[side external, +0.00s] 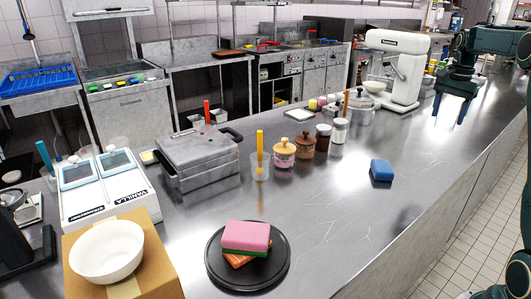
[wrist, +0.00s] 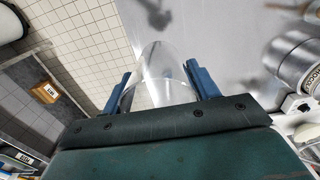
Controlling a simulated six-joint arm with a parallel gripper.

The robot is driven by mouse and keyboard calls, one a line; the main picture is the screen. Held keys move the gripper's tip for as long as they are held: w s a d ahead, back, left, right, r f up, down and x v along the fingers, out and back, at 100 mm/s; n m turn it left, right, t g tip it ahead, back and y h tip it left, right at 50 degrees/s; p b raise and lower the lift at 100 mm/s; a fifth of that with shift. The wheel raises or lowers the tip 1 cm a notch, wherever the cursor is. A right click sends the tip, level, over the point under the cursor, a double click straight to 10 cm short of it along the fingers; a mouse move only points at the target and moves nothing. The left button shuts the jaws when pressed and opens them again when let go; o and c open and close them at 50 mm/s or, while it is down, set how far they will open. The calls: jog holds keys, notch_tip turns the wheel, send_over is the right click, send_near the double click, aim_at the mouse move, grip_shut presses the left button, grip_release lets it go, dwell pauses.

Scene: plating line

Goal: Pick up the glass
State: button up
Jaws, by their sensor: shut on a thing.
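My gripper (side external: 450,108) is at the right of the side external view, over the far part of the steel counter near its front edge. Its two blue fingers are shut on a clear glass (side external: 446,113). In the wrist view the glass (wrist: 160,64) sits between the fingers (wrist: 161,88), with one finger on each side. The glass is see-through, so its outline is faint. I cannot tell whether its base touches the counter or is clear of it.
The steel counter (side external: 330,215) is mostly bare in front. A blue sponge (side external: 381,170) lies on it. A white mixer (side external: 394,70) stands left of my gripper. Tiled floor lies beyond the counter's edge.

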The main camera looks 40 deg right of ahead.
aim_at(452, 98)
jog(key=shift+r, duration=2.1)
